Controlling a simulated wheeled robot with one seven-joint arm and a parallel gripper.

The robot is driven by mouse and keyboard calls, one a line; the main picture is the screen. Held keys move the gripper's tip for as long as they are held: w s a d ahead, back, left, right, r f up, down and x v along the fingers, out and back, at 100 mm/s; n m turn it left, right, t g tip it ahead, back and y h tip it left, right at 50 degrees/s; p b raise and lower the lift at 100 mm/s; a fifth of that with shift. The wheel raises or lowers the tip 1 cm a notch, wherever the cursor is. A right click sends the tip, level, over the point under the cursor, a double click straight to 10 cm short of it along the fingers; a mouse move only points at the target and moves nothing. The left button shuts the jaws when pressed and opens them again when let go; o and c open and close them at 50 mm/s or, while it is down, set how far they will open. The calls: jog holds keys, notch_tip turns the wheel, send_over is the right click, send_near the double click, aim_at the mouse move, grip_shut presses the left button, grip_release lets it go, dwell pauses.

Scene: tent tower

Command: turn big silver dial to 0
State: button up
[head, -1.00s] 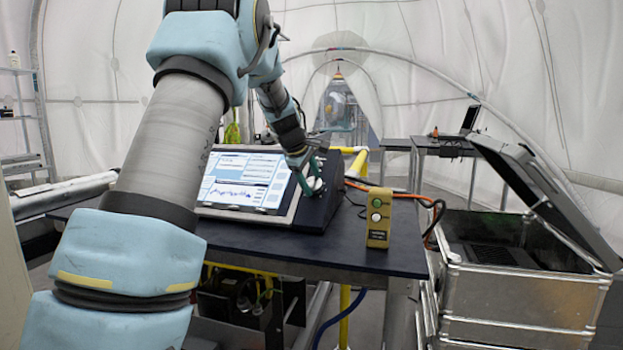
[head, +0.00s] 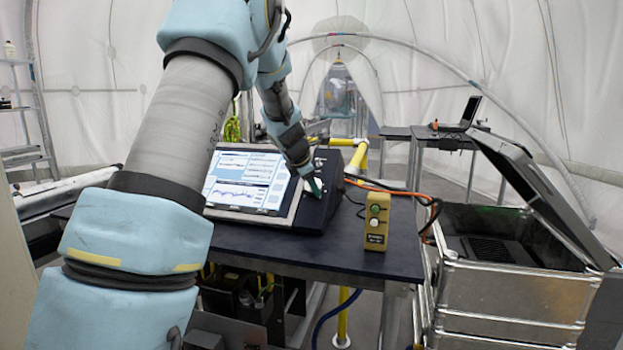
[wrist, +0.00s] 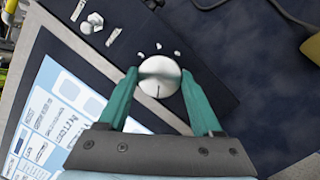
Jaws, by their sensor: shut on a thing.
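The big silver dial (wrist: 158,77) is a round knob on the dark sloped console panel (head: 322,212), beside the lit screen (head: 245,180). In the wrist view it has a dark pointer line running toward my gripper and small white marks on the panel along its far side. My gripper (wrist: 160,85) has its two green fingers on either side of the dial and is shut on it. In the head view the fingers (head: 314,186) reach down to the panel and hide the dial. I cannot read any number at the marks.
Smaller silver controls (wrist: 90,22) sit farther along the same panel. A yellow-tan box with green and white buttons (head: 376,222) stands on the dark table (head: 300,255) to the right. Orange and black cables run behind it. An open metal case (head: 515,290) stands at the right.

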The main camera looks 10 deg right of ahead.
jog(key=shift+n+p, duration=0.35)
jog(key=shift+n, duration=0.35)
jog(key=o, duration=1.4)
jog(key=v, duration=1)
jog(key=shift+s+r, duration=0.2)
jog(key=shift+s, duration=0.15)
